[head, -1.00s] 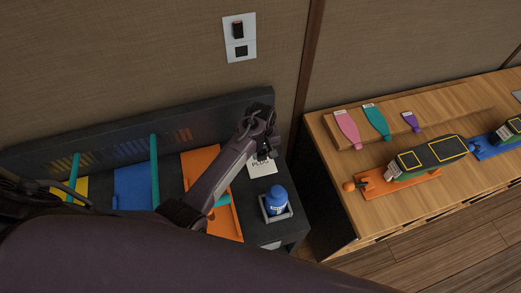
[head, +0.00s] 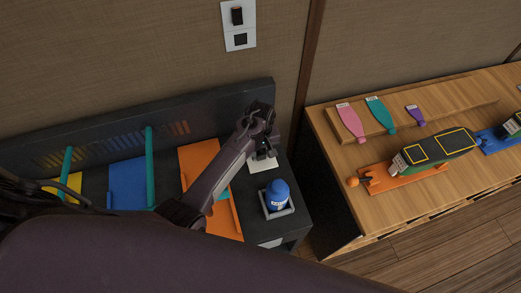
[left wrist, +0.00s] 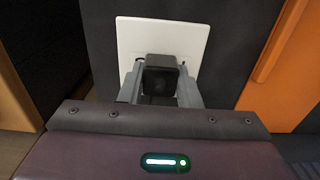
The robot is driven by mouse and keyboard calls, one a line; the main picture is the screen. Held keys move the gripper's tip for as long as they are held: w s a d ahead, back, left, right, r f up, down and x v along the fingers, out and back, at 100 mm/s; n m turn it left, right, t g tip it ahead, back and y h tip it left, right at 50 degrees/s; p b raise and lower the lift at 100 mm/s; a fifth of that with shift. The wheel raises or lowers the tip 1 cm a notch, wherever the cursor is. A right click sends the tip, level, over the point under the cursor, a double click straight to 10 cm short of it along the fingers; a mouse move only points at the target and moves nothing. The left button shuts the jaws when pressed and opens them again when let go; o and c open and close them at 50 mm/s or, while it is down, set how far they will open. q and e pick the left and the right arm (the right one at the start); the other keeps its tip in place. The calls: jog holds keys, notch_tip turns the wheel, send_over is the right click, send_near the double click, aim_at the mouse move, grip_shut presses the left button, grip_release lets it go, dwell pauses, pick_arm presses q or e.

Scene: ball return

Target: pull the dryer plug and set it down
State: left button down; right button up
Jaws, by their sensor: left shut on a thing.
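My left gripper (head: 264,154) is shut on the dryer plug, a small black block. In the left wrist view the plug (left wrist: 160,77) sits between the two grey fingers (left wrist: 161,92). It is over the white plug plate (head: 261,164) on the dark bench, and the plate (left wrist: 162,37) also shows behind it in the left wrist view. I cannot tell whether the plug touches the plate. A wall plate (head: 238,26) above the bench has a dark upper fitting and a dark square lower one. My right gripper is not in view.
A blue bottle (head: 278,193) stands in a grey holder close to the gripper. Orange (head: 197,160) and blue (head: 126,184) panels and teal posts lie left. A wooden table (head: 350,210) with paddles and block-like devices stands at the right, across a gap.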

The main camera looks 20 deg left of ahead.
pick_arm(q)
jog(key=shift+f, duration=0.4)
jog(key=c, duration=1)
grip_release()
jog(key=shift+o, duration=0.2)
notch_tip(320, 180, up, 8)
jog(key=shift+f+b, duration=0.1)
jog(key=shift+b, duration=0.65)
